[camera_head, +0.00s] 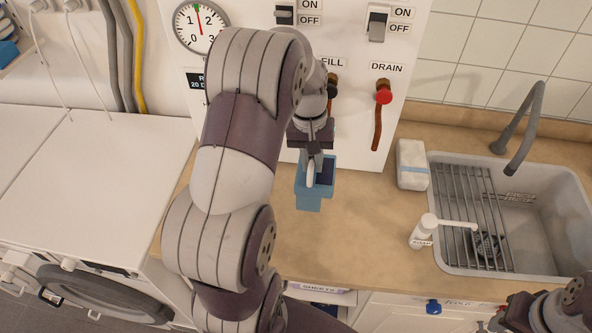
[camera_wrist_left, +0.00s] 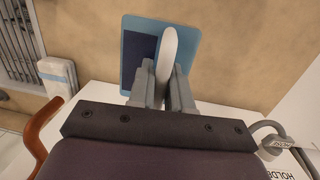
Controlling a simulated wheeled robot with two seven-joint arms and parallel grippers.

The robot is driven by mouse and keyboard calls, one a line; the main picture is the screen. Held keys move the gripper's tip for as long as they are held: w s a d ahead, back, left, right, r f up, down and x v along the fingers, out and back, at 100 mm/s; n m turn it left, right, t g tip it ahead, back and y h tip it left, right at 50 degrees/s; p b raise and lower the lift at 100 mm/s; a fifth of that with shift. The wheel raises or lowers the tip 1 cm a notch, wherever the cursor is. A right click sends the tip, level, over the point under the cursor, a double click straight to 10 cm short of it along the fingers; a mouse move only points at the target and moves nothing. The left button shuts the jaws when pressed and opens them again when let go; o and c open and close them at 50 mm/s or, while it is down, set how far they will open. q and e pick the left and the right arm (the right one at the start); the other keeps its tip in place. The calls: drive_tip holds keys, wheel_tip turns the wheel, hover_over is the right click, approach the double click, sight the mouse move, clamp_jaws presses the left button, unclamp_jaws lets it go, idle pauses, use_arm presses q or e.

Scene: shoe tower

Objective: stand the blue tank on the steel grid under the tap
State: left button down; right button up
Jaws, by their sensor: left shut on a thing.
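The blue tank (camera_head: 308,196) is in the middle of the head view, over the counter left of the sink. My left gripper (camera_head: 316,165) is shut on its pale upright handle. In the left wrist view the tank (camera_wrist_left: 187,32) shows a dark blue opening beside the handle (camera_wrist_left: 166,55), with the gripper fingers (camera_wrist_left: 163,85) on both sides. I cannot tell whether the tank touches the counter. The steel grid (camera_head: 470,215) lies across the left part of the sink, and the grey tap (camera_head: 525,128) arches over the sink from behind. My right gripper is not in view; part of my right arm shows at bottom right.
A soap bottle (camera_head: 425,232) stands at the sink's left front edge, its spout over the grid. A white and blue packet (camera_head: 411,164) sits at the left back edge. The wall panel (camera_head: 345,60) with switches, a gauge and a red drain valve (camera_head: 383,97) stands behind.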

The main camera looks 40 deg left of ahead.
use_arm(q)
drive_tip(key=a+f+p, duration=0.2)
drive_tip(key=a+f, duration=0.3)
drive_tip(key=f, duration=0.2)
drive_tip(key=shift+s+f, duration=0.15)
drive_tip(key=shift+s, duration=0.15)
drive_tip(key=c, duration=1.1)
unclamp_jaws()
drive_tip(key=shift+o, duration=0.2)
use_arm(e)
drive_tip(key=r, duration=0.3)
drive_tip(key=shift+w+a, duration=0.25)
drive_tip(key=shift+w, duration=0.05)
